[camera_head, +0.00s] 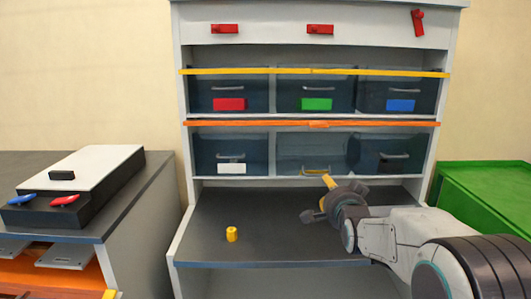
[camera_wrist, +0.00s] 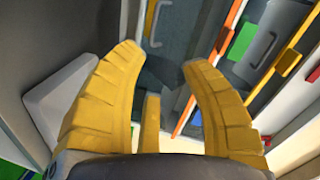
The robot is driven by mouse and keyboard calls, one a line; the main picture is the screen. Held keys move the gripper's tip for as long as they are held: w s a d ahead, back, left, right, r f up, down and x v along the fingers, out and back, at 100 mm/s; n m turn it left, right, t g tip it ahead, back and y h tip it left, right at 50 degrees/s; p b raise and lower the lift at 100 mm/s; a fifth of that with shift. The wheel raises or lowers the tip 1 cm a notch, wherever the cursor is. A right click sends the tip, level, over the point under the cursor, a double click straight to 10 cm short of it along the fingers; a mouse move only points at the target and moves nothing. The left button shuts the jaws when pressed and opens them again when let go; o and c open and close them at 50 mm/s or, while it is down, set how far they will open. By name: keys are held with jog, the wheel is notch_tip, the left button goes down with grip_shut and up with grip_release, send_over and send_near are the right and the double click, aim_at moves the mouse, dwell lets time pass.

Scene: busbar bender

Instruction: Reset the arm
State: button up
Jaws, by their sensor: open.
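My arm reaches in from the right in the head view. My gripper (camera_head: 318,198) is in front of the lower row of drawers, above the cabinet's dark work surface (camera_head: 275,253).
The cabinet holds dark drawers with red (camera_head: 229,104), green (camera_head: 316,104) and blue (camera_head: 400,105) labels. Red handles (camera_head: 320,29) sit on its top panel. A bench with a black and white device (camera_head: 85,175) stands left. A green box (camera_head: 490,195) stands right, close to my arm.

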jog(key=s+r+n+g+p, duration=0.3)
jog(key=s+p, duration=0.4)
jog(key=s, duration=0.6)
jog(key=s+r+n+g+p, duration=0.4)
jog(key=s+p, duration=0.4)
jog(key=s, duration=0.6)
jog(key=s+r+n+g+p, duration=0.4)
jog(key=s+p, duration=0.4)
jog(key=s, duration=0.5)
jog(key=shift+s+r+n+g, duration=0.15)
jog(key=shift+s+n+g, duration=0.25)
jog(key=shift+n+g, duration=0.35)
